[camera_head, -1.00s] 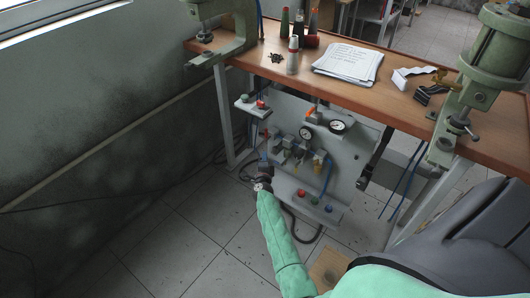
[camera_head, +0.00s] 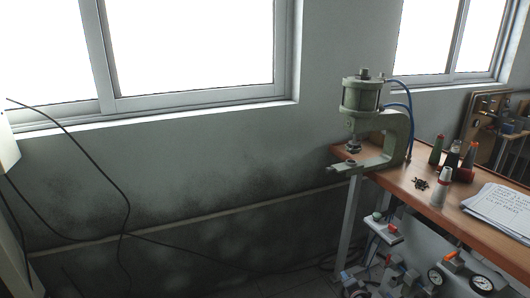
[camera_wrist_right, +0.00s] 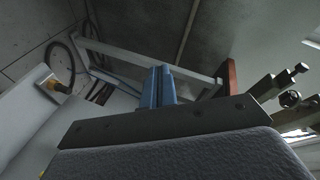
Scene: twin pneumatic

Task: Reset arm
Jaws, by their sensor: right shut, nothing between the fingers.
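My right gripper (camera_wrist_right: 158,86) is shut, its two blue fingers together with nothing between them in the right wrist view. The rest of my right arm is outside the head view. My left gripper is in neither view now.
A green pneumatic press (camera_head: 365,97) stands on the left end of the wooden workbench (camera_head: 408,187). Cables hang at the left wall (camera_head: 215,165).

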